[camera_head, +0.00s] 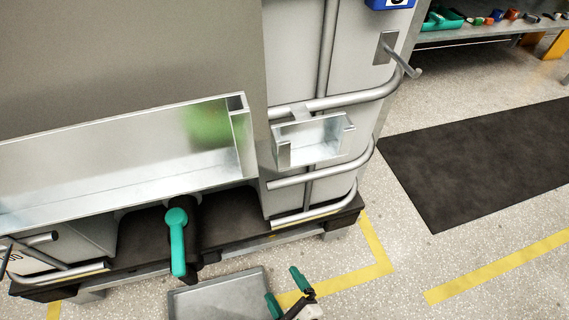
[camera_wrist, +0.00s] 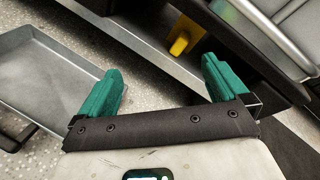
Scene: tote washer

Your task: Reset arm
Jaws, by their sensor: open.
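My gripper (camera_head: 287,292) shows at the bottom of the head view, low in front of the machine. In the wrist view my gripper (camera_wrist: 160,88) has its two green fingers wide apart with nothing between them. It is open and empty. A grey tray (camera_head: 222,298) lies beside it, to the left in the head view; the tray also shows at the left of the wrist view (camera_wrist: 58,75). Most of my arm is out of the head view.
A green-handled valve (camera_head: 177,243) hangs under the metal trough (camera_head: 120,150). A small metal holder (camera_head: 312,140) hangs on the tubular frame. A black mat (camera_head: 480,165) and open floor lie at right, with a shelf (camera_head: 490,33) behind.

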